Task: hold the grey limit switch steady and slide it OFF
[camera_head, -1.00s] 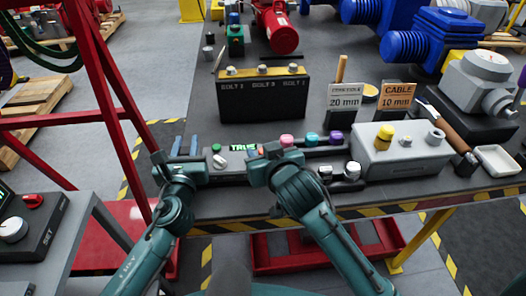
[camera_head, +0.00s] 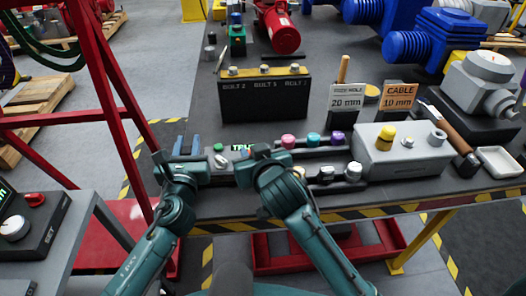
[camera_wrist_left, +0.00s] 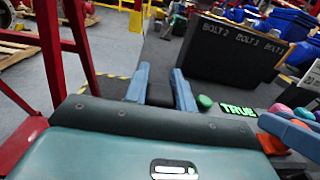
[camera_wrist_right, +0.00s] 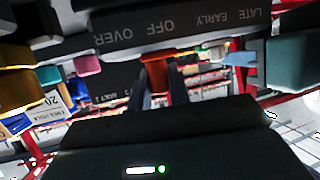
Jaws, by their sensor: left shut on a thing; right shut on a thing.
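My left gripper (camera_head: 187,148) stands at the left end of a dark grey bar-shaped body, which I take for the limit switch. In the left wrist view its blue fingers (camera_wrist_left: 159,88) are shut on that dark end (camera_wrist_left: 159,97). In the right wrist view my right gripper's dark fingers (camera_wrist_right: 162,88) are shut on an orange-red slider knob (camera_wrist_right: 157,72). That knob sits below a dark strip (camera_wrist_right: 125,37) lettered OFF, OVER, LATE and EARLY. In the head view my right gripper (camera_head: 250,162) hides the knob. A green display (camera_head: 240,148) is partly covered.
A green button (camera_head: 218,147) lies between the grippers. A dark bolt box (camera_head: 264,95) stands behind. The table's striped front edge is close.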

